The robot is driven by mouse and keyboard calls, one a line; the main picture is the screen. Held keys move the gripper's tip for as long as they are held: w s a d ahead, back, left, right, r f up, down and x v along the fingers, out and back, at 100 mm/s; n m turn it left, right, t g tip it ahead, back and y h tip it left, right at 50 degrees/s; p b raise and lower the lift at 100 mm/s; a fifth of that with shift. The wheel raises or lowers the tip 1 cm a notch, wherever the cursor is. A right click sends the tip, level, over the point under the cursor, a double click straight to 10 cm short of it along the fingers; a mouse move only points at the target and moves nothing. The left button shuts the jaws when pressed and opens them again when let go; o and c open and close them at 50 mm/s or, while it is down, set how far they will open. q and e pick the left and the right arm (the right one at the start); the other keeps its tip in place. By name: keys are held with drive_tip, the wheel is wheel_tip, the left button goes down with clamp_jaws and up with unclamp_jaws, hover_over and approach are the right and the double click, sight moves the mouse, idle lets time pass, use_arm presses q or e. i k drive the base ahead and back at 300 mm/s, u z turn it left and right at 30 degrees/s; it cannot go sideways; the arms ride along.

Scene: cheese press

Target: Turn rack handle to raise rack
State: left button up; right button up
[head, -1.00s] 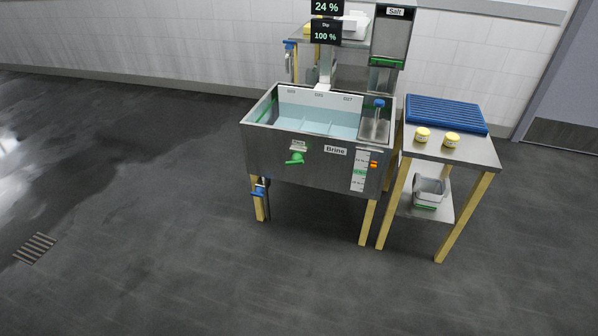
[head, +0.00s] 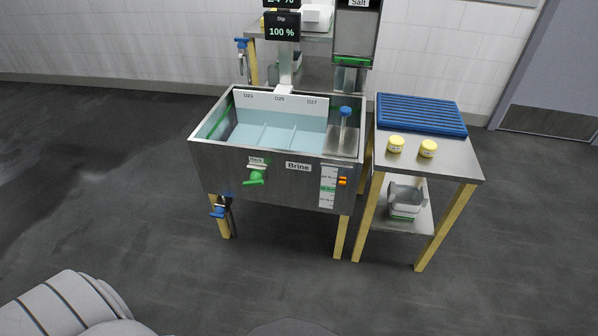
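The green rack handle (head: 255,177) is on the front wall of the steel brine tank (head: 215,165), left of the "Brine" label, under a small label. The tank holds pale blue liquid (head: 255,122) with thin divider lines in it. A white plate (head: 262,100) marked D21, D25 and D27 stands along the tank's back edge. The rack looks sunk in the liquid; its exact height is unclear. Neither of my grippers is in view, and nothing touches the handle.
A display (head: 282,27) reads "Dip 100 %". The floor before the tank is clear.

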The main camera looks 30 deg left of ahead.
sight(255, 177)
drive_tip(key=u, duration=0.1)
drive_tip(key=i, duration=0.9)
drive_tip(key=u, duration=0.45)
